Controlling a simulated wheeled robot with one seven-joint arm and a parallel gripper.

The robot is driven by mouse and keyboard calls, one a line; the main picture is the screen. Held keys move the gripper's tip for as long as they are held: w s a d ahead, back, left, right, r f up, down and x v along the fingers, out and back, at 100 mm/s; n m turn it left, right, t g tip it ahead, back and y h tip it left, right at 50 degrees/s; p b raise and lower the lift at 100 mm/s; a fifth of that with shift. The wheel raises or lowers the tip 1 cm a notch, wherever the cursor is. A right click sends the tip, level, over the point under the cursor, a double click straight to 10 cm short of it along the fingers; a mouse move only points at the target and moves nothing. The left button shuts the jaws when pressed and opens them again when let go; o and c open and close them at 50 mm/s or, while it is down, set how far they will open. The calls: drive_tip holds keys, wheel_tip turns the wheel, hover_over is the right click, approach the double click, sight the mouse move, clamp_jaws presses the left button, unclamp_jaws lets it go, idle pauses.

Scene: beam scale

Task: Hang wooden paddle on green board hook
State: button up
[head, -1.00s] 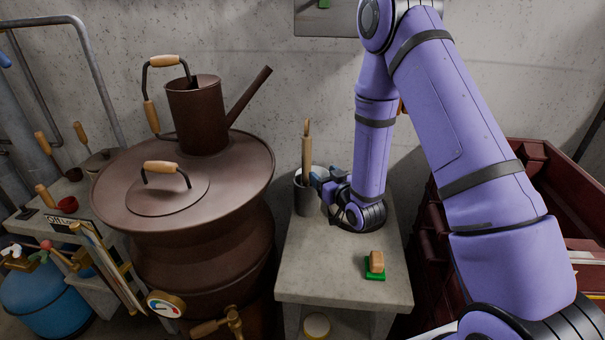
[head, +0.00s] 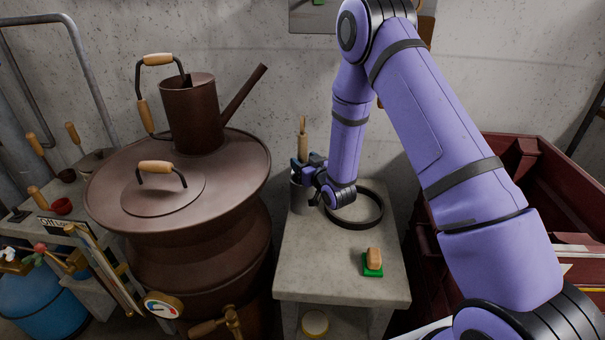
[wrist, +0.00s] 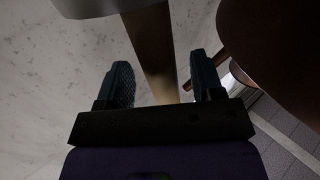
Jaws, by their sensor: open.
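The wooden paddle (head: 302,127) stands upright in a grey metal cylinder (head: 298,197) on the concrete table, its lower part hidden inside. My gripper (head: 303,165) is at the cylinder's top, against the paddle's shaft in this view. In the wrist view my gripper (wrist: 163,80) has its two dark fingers apart. The paddle's wooden shaft (wrist: 152,45) runs between and beyond them, and no finger clearly touches it. A grey board (head: 320,22) on the wall carries a small green patch, cut off by the top edge. No hook can be made out.
A dark ring (head: 372,211) lies on the table (head: 315,270) beneath my wrist. A brush with a green base (head: 373,269) lies near the front. A large brown still (head: 225,180) stands close on the left, and dark red crates (head: 500,165) on the right.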

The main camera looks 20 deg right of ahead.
drive_tip(key=shift+x, duration=0.8)
drive_tip(key=shift+s, duration=0.1)
drive_tip(key=shift+c, duration=0.4)
clamp_jaws()
drive_tip(key=shift+r, duration=0.15)
wheel_tip(320, 180, up, 18)
drive_tip(key=shift+f, duration=0.1)
